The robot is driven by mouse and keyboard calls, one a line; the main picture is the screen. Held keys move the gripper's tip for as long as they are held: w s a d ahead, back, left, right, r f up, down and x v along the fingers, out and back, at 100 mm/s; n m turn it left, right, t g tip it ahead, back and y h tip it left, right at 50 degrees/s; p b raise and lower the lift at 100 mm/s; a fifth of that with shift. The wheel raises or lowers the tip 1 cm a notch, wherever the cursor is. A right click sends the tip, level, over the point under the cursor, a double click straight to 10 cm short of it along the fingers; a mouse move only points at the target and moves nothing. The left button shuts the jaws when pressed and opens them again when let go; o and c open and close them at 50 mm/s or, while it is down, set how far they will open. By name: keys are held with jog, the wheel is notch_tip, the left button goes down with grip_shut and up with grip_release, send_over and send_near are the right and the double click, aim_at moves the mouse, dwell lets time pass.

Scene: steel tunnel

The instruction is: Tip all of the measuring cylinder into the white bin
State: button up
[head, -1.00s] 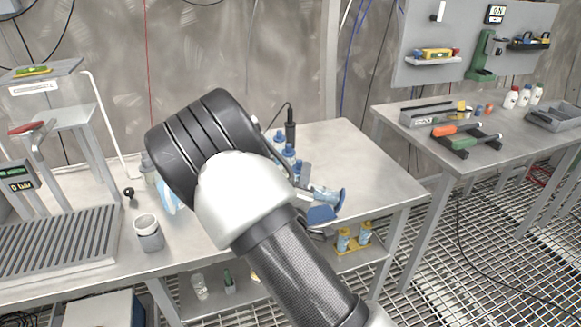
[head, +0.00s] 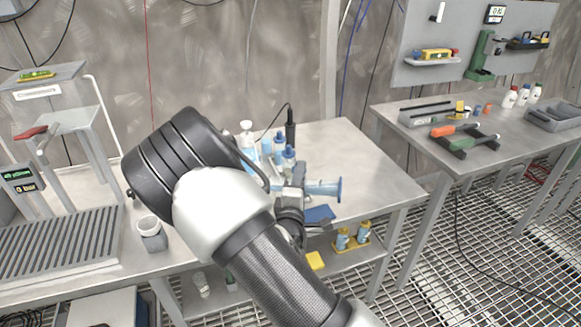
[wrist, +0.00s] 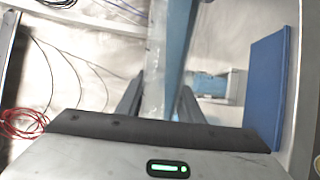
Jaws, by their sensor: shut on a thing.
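My gripper (head: 291,195) is shut on the measuring cylinder (head: 322,188), a clear blue tube with a blue foot. It lies roughly level above the middle table's right part, foot pointing right. My arm hides its other end. In the wrist view the clear tube (wrist: 155,75) runs between my two fingers (wrist: 158,100). Whether it holds anything, I cannot tell. A small pale pot (head: 152,236) with a white rim stands on the table left of my arm; it may be the white bin, but I cannot be sure.
A flat blue object (head: 319,214) lies near the table's front edge. A grey grooved stand (head: 60,240) fills the left. The table's right rear is clear.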

jog(key=shift+a+r+n+p, duration=0.15)
jog(key=shift+r+n+p, duration=0.2)
jog(key=shift+n, duration=0.15)
jog(key=shift+r, duration=0.1)
jog(key=shift+n, duration=0.4)
dwell(1.2)
jog(key=m+b, duration=0.1)
jog(key=f+m+b, duration=0.1)
jog(key=m, duration=0.1)
jog(key=shift+d+f+b, duration=0.3)
jog(key=shift+b, duration=0.05)
